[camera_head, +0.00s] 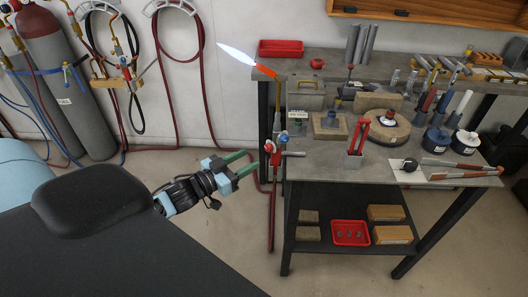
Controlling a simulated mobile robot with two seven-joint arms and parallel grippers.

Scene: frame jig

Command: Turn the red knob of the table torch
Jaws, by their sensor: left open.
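The table torch (281,97) stands at the left edge of the workbench, its glowing orange tip (265,71) pointing up and left with a pale blue flame (236,54). Below the brass tube, its valve part has a small red knob (269,147) on the left and a blue knob (282,138) beside it. My left gripper (246,163) is open, its green fingers pointing right toward the valve part. A small gap seems to lie between the fingertips and the red knob, and nothing shows between the fingers. My right gripper is out of view.
The grey workbench (310,168) holds a red tray (281,48), a red-handled tool in a block (358,137) and several other tools. Its lower shelf (330,206) carries bricks and a red tray. Hoses and gas cylinders (60,80) stand along the wall. Open floor lies left of the bench.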

